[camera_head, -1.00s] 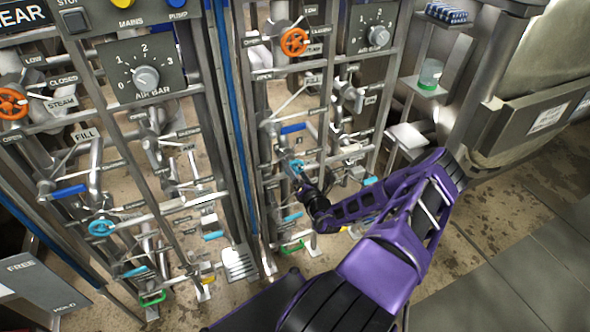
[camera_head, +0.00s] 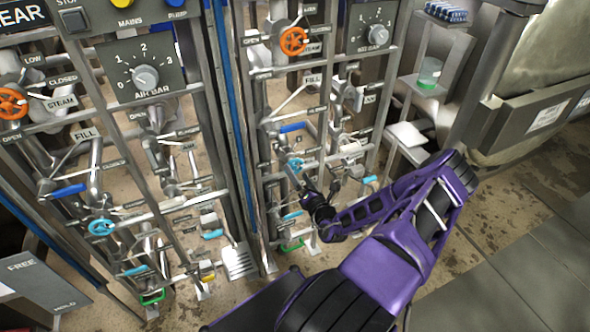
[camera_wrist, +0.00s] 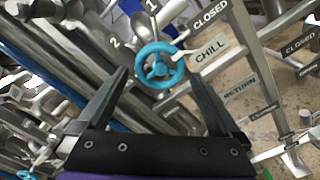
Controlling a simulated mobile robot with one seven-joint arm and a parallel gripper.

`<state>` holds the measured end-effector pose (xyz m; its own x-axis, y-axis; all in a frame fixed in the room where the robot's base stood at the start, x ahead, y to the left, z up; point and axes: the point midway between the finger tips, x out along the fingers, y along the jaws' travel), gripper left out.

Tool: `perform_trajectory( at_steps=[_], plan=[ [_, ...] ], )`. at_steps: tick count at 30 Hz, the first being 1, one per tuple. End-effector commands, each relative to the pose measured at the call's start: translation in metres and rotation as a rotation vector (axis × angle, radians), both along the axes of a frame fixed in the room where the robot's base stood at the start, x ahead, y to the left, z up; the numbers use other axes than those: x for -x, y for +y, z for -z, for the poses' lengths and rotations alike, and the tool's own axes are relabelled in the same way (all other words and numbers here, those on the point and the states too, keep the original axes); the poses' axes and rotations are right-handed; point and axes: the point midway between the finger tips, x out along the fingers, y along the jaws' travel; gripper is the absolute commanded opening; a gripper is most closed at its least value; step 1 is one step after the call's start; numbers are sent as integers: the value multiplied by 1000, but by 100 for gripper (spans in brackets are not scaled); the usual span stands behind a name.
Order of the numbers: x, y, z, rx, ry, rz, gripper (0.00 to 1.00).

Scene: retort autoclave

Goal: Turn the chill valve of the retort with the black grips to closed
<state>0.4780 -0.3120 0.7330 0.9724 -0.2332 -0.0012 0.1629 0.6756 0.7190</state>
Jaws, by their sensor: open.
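The chill valve is a light-blue handwheel (camera_wrist: 158,65) beside a CHILL label plate (camera_wrist: 209,53) in the wrist view. A CLOSED plate (camera_wrist: 211,17) is above that label. In the head view the wheel (camera_head: 295,165) is on the right-hand pipe rack. My gripper (camera_wrist: 158,72) is open, one finger on each side of the wheel in the picture; I cannot tell whether either touches it. In the head view my gripper (camera_head: 305,184) is just below the wheel, its fingers small and partly unclear. I cannot make out the retort's black grips.
A similar blue handwheel (camera_head: 101,228) is on the left-hand rack. Orange steam wheels (camera_head: 294,41) and a blue lever (camera_head: 292,128) are higher up. Steel uprights and pipes crowd around my gripper. Floor (camera_head: 510,225) is open at the right.

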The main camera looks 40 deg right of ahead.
Motion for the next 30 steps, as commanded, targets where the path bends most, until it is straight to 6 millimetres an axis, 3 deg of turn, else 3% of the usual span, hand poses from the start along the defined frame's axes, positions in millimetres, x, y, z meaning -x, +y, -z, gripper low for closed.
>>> perform_trajectory(
  at_steps=[9, 15, 21, 30],
  plan=[
    [78, 18, -1, -1, 1, 3, 100],
    [115, 27, 0, 0, 1, 2, 100],
    [133, 32, 0, 0, 1, 1, 100],
    [135, 32, 0, 0, 1, 1, 100]
  ],
)
